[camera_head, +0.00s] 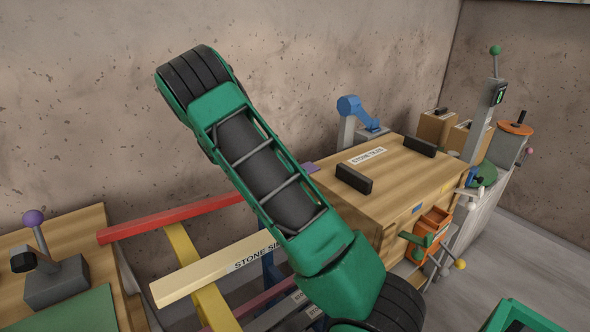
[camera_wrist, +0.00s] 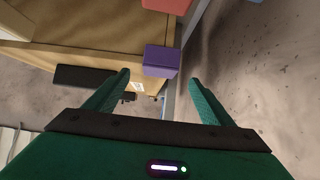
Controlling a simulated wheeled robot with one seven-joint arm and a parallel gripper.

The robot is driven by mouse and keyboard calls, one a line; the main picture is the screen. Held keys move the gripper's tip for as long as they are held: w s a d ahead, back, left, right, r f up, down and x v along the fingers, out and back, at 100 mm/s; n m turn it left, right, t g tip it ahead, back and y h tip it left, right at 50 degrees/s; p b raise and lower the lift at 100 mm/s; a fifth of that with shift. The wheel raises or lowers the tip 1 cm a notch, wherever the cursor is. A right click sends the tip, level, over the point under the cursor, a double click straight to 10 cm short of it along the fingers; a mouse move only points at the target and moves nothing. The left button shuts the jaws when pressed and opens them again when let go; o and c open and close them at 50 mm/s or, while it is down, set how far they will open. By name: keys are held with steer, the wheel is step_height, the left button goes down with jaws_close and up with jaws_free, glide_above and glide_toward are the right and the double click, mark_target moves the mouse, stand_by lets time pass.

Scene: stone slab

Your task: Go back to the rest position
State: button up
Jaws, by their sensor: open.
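My gripper (camera_wrist: 160,95) shows in the wrist view with its two green fingers spread apart and nothing between them held. A purple block end (camera_wrist: 161,61) shows beyond the fingertips, near the left finger. In the head view my green arm crosses the middle, and the gripper itself cannot be made out there.
A wooden box labelled "STONE TILES" (camera_head: 405,200) stands right of my arm. A red bar (camera_head: 165,217) and a cream bar (camera_head: 205,273) lie behind the arm at left. A purple-knobbed lever (camera_head: 45,250) stands far left. Open floor (camera_head: 530,255) shows at right.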

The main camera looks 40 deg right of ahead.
steer(key=v, duration=0.7)
steer(key=s+r+n+y, duration=0.2)
steer(key=s+y, duration=0.1)
steer(key=s, duration=0.6)
steer(key=s+r+n+y, duration=0.2)
steer(key=s+y, duration=0.1)
steer(key=s, duration=0.7)
steer(key=s+a+r+n+y, duration=0.1)
steer(key=s+a+n, duration=0.1)
steer(key=s+a, duration=0.2)
steer(key=s+a+n+y, duration=0.2)
steer(key=s+a, duration=0.3)
steer(key=s, duration=0.6)
steer(key=s+a+r+n+y, duration=0.1)
steer(key=s+a+n+y, duration=0.1)
steer(key=s+a+n, duration=0.2)
steer(key=s, duration=0.3)
steer(key=shift+s+a+r+t, duration=0.2)
steer(key=shift+s+r+t, duration=0.1)
steer(key=shift+s+r, duration=0.05)
steer(key=shift+w+f, duration=0.25)
steer(key=shift+w, duration=0.35)
